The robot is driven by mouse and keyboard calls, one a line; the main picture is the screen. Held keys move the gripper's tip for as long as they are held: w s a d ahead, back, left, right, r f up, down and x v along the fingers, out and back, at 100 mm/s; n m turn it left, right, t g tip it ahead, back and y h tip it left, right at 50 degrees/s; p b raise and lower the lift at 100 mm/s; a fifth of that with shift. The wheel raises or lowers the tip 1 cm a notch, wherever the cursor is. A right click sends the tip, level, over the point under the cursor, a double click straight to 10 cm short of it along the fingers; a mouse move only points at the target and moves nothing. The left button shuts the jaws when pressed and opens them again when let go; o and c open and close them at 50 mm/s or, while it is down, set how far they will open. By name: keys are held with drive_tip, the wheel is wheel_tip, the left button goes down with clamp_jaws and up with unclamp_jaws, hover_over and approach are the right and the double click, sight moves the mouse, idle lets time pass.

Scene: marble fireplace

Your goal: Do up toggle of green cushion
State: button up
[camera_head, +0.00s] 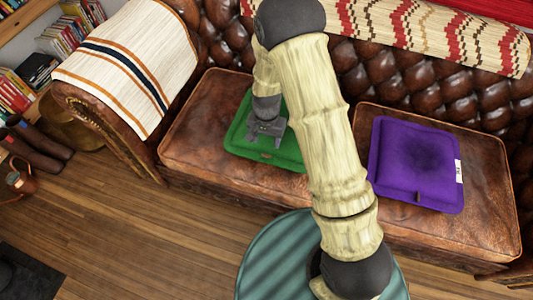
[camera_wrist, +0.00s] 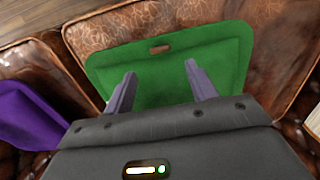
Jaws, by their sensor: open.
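The green cushion (camera_head: 240,138) lies on the left seat of the leather sofa, partly hidden behind my arm. It fills the middle of the wrist view (camera_wrist: 225,55). Its toggle (camera_wrist: 159,47) shows as a small brown oblong near the cushion's front edge, also visible in the head view (camera_head: 265,155). I cannot tell how it is fastened. My gripper (camera_head: 266,132) is over the cushion, behind the toggle. In the wrist view my gripper (camera_wrist: 160,72) is open, its two fingers apart with nothing between them, and the toggle lies beyond the fingertips.
A purple cushion (camera_head: 414,165) with a white tag lies on the right seat (camera_head: 480,175). A striped cloth (camera_head: 130,60) covers the left armrest, and a patterned cloth (camera_head: 420,30) hangs over the sofa back. Wooden floor (camera_head: 150,235) lies open in front.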

sight(266, 155)
wheel_tip(266, 155, down, 9)
drive_tip(key=shift+b, duration=0.75)
drive_tip(key=c, duration=1)
drive_tip(key=shift+r+n+p, duration=0.15)
drive_tip(key=shift+n+p, duration=0.35)
drive_tip(key=shift+n, duration=1)
drive_tip(key=o, duration=1)
